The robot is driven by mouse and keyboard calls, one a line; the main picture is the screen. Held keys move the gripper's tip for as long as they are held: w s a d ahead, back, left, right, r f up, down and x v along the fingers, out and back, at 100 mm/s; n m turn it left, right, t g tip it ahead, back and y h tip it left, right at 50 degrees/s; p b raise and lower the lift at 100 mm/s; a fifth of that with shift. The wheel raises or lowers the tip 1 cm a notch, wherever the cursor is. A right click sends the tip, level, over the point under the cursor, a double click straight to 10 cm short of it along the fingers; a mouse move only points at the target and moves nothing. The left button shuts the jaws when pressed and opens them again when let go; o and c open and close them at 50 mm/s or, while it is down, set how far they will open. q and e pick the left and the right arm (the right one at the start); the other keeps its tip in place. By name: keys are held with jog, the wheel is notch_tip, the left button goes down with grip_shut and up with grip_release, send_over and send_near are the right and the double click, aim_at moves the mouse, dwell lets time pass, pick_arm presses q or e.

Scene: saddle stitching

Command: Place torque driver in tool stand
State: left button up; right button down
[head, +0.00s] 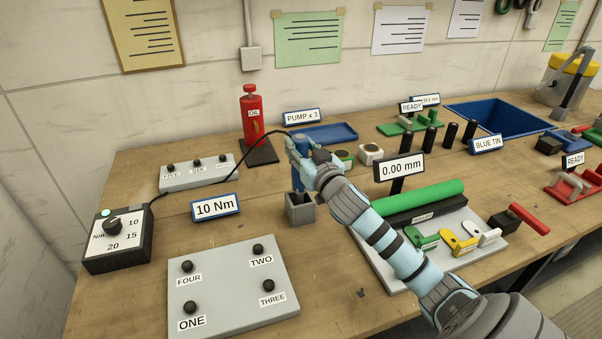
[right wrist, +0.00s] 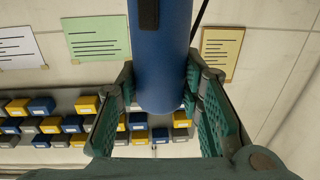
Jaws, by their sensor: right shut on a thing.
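The torque driver is a blue cylinder (head: 297,180) with a black cable at its upper end. My right gripper (head: 305,158) is shut on it and holds it roughly upright. In the right wrist view the blue driver (right wrist: 163,60) sits between the two green fingers (right wrist: 160,105). The tool stand, a small grey open-topped box (head: 300,211), is on the table just below the driver in the head view. The driver's lower end is close to the stand's opening; I cannot tell whether it is inside. My left gripper is not in view.
The cable runs to a black torque control box (head: 116,245) at left. A grey button panel (head: 230,290) lies in front, another (head: 198,172) behind. A red oil bottle (head: 252,110) stands at the back.

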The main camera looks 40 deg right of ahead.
notch_tip(320, 180, down, 5)
jog(key=shift+a+f+b, duration=0.1)
jog(key=shift+f+b, duration=0.05)
jog(key=shift+b, duration=0.4)
jog(key=c, duration=1.1)
grip_release()
jog(key=shift+s, duration=0.1)
jog(key=v, duration=1.2)
jog(key=shift+b, duration=0.3)
